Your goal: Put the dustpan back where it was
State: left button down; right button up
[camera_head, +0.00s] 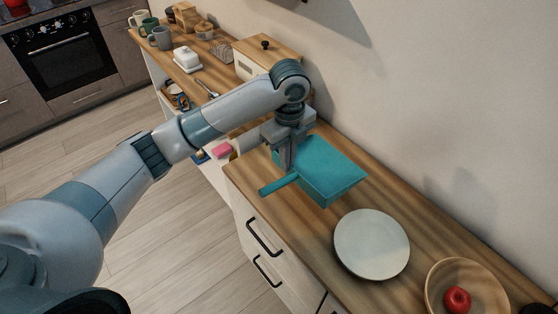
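The teal dustpan (334,172) lies on or just above the wooden counter near its front left corner; I cannot tell whether it touches. Its pan points right and its handle (277,185) points to the front left, reaching about the counter's front edge. My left gripper (287,165) points down at the place where the handle meets the pan. Its fingertips are at the handle, but the view does not show clearly whether they are closed on it. My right gripper is not in view.
On the same counter are a pale plate (372,244) and a wooden bowl (435,281) holding a red apple (457,299). A lower shelf left of it holds a pink item (222,150). A farther counter carries a bread box (262,50), a butter dish (187,61) and mugs.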

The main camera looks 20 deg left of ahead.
pick_arm(q)
jog(key=w+a+f+p, duration=0.2)
jog(key=w+a+f, duration=0.4)
jog(key=w+a, duration=0.1)
jog(key=shift+a+p, duration=0.2)
jog(key=shift+p, duration=0.1)
jog(key=shift+f+p, duration=0.35)
jog(key=shift+f, duration=0.15)
notch_tip(320, 180, down, 2)
jog(key=shift+f+p, duration=0.1)
jog(key=shift+p, duration=0.35)
jog(key=shift+f, duration=0.45)
jog(key=shift+f, duration=0.15)
